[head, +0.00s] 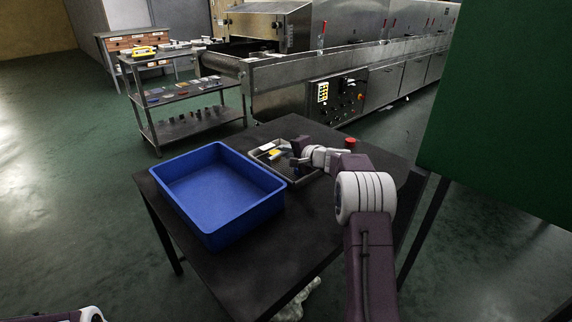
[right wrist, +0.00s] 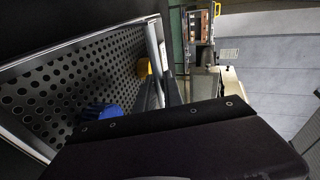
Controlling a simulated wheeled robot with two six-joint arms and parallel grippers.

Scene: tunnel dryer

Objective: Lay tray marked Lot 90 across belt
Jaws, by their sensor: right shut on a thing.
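A perforated metal tray (head: 262,156) lies at the far side of the dark table, just right of a blue bin. It holds small items, among them a white piece and a yellow piece; no lot marking is readable. My right gripper (head: 298,153) is at the tray's right side, shut on its rim. In the right wrist view the perforated tray (right wrist: 60,85) fills the left, with a blue item and a yellow item in it. The dryer's belt (head: 224,62) shows at the machine's left end, beyond the table. My left gripper is out of view.
The empty blue bin (head: 217,192) takes up the table's left part. A red button (head: 350,143) stands near the table's right edge. A metal cart (head: 185,92) with several items stands left of the dryer (head: 330,70). A green panel (head: 505,110) blocks the right.

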